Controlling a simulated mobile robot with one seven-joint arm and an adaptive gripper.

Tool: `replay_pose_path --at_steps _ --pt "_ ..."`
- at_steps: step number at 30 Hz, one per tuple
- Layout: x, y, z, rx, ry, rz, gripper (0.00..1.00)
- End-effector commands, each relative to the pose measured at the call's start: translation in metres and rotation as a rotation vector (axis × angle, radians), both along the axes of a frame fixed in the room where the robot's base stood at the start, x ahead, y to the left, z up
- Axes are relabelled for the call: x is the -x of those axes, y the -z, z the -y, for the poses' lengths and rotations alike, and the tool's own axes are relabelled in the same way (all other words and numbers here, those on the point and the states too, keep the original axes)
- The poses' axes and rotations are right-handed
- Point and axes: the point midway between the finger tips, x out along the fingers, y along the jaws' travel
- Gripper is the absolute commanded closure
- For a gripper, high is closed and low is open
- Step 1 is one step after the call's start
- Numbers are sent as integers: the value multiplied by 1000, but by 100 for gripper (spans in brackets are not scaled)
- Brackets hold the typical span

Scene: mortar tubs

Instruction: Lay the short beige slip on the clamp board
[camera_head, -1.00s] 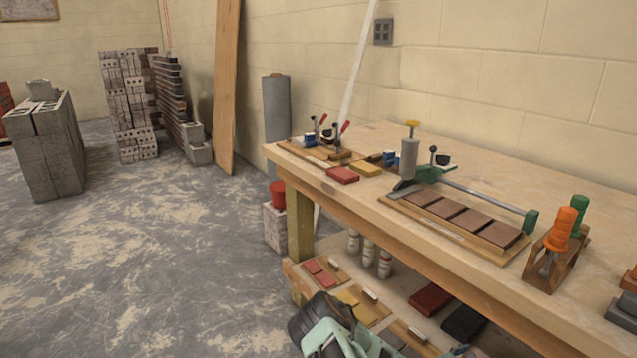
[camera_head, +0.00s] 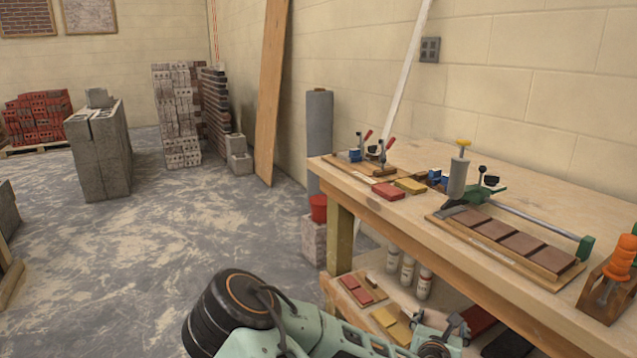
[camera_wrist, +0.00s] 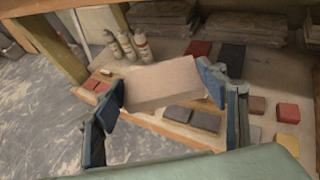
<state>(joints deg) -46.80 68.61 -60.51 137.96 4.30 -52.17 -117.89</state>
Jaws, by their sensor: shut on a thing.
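A beige slip (camera_wrist: 160,85) is held between the blue fingers of my gripper (camera_wrist: 163,82) in the wrist view, its broad face toward the camera. My gripper also shows low in the head view (camera_head: 440,333), in front of the bench's lower shelf and below the worktop. The slip is hard to make out there. The clamp board (camera_head: 342,168), a wooden board with red-handled clamps and blue parts, lies at the far left end of the worktop. Its surface is partly hidden by the clamps.
A tile board (camera_head: 515,262) lies farther right. Bottles (camera_head: 408,272) and small slips stand on the lower shelf. The worktop's front edge lies above my gripper.

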Motion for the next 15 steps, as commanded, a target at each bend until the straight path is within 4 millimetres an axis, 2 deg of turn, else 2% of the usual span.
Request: replay_pose_path --at_steps 1,6,9,15 --pt "-7 -20 -19 -4 -51 9 63" --pt "-24 -73 -73 -5 -207 10 63" --pt "-32 -101 -102 -5 -291 9 63" --pt "-47 -145 -147 -2 -423 6 63"
